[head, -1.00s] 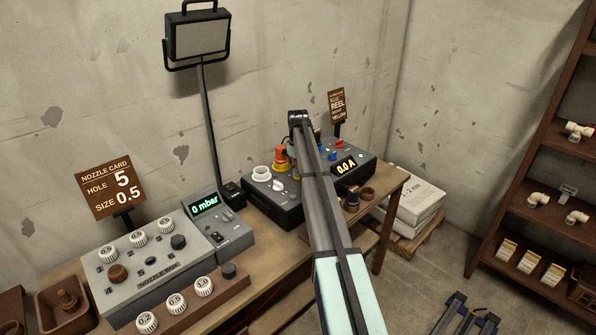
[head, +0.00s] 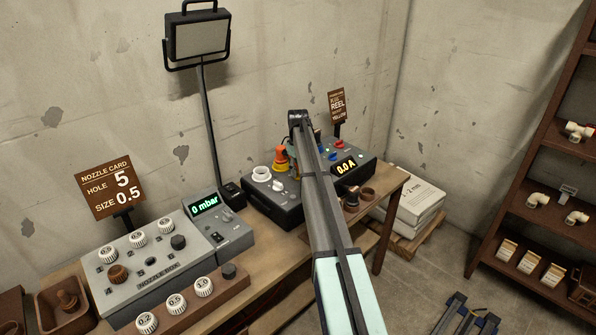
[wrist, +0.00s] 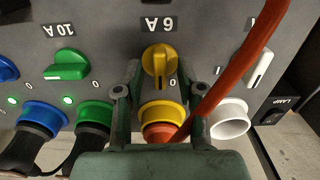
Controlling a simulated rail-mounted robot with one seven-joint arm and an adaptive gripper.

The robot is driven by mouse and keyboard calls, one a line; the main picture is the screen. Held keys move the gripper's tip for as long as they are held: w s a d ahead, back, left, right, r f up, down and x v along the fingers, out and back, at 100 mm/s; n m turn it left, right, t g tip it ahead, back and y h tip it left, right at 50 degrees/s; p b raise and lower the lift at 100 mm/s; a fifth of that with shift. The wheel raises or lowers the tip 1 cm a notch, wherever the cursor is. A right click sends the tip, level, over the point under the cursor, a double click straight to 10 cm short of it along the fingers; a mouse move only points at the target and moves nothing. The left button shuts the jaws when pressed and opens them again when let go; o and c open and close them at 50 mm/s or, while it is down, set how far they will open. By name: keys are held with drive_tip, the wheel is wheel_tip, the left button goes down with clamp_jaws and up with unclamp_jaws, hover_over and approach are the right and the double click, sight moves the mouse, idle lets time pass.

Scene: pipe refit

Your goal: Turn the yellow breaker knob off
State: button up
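The yellow breaker knob (wrist: 160,60) sits on the grey panel in the wrist view, under a 6 A label (wrist: 159,24). Its grip bar runs up and down in the picture. My gripper (wrist: 159,91) is open, its two green fingertips spread to either side below the knob, with nothing pinched. The yellow socket (wrist: 163,112) with an orange plug (wrist: 160,131) lies between the fingers. In the head view my arm covers the knob and the gripper; the orange plug (head: 281,158) shows just left of the arm.
An orange-red cable (wrist: 238,69) crosses the panel beside the right finger. A green knob (wrist: 67,66) and a white knob (wrist: 260,69) flank the yellow one.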

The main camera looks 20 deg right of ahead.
wheel_tip(320, 180, up, 12)
drive_tip(key=shift+f, duration=0.15)
idle(0.3)
